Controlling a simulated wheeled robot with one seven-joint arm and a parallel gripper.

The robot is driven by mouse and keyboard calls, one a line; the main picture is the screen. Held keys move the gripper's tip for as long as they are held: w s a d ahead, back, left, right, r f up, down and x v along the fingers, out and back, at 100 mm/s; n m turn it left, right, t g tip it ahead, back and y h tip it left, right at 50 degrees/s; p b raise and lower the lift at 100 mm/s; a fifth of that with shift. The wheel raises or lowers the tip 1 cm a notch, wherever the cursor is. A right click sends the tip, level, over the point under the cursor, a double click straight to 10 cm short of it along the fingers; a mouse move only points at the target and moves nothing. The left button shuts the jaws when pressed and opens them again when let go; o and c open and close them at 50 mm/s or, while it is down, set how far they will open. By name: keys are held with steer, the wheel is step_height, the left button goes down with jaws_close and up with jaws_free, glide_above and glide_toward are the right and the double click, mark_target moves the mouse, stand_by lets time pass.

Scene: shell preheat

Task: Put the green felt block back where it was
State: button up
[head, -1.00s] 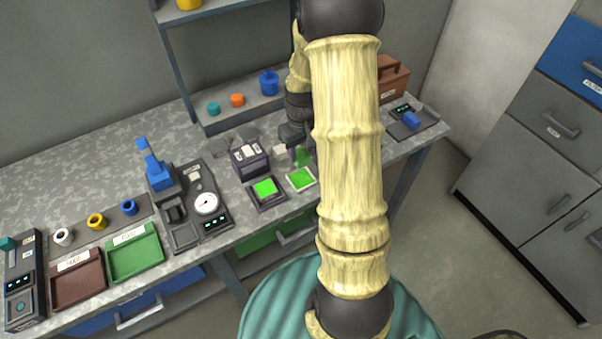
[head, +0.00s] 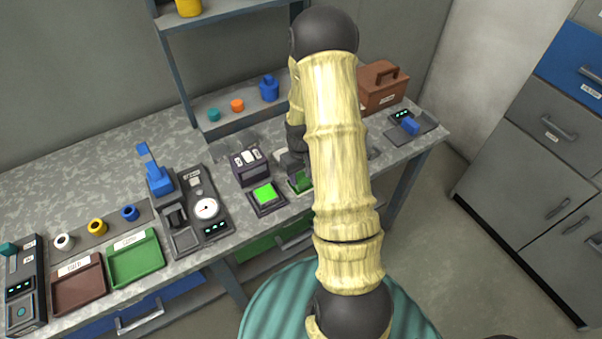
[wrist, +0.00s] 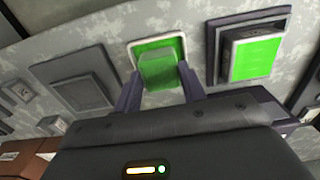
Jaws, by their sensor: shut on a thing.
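My gripper (wrist: 158,88) is shut on the green felt block (wrist: 158,72), with one finger on each side of it. In the wrist view the block is over a white-rimmed square with a bright green face (wrist: 160,47). Whether the block touches that face I cannot tell. In the head view my arm and gripper (head: 298,172) hide part of the block (head: 304,182), which is low at the white-rimmed square near the table's front edge.
A dark device with a green top (head: 264,194) stands just left of the block; it also shows in the wrist view (wrist: 252,57). A dark box with white tabs (head: 250,165) is behind it. A gauge station (head: 205,210) stands further left.

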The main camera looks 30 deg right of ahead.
mark_target(301, 178)
steer(key=shift+f, duration=0.15)
steer(key=o, duration=0.9)
step_height(301, 178, up, 12)
steer(key=shift+r+b, duration=0.25)
steer(key=shift+b, duration=0.3)
steer(key=shift+a, duration=0.1)
steer(key=s+a+r+t, duration=0.1)
steer(key=s+a+r, duration=0.1)
steer(key=s+a, duration=0.2)
steer(key=s+a+r, duration=0.2)
steer(key=s+a, duration=0.2)
steer(key=a, duration=0.1)
steer(key=s+a+r+t, duration=0.1)
steer(key=s+a+r, duration=0.1)
steer(key=s+a, duration=0.2)
steer(key=shift+s+a+t, duration=0.25)
steer(key=shift+t, duration=0.05)
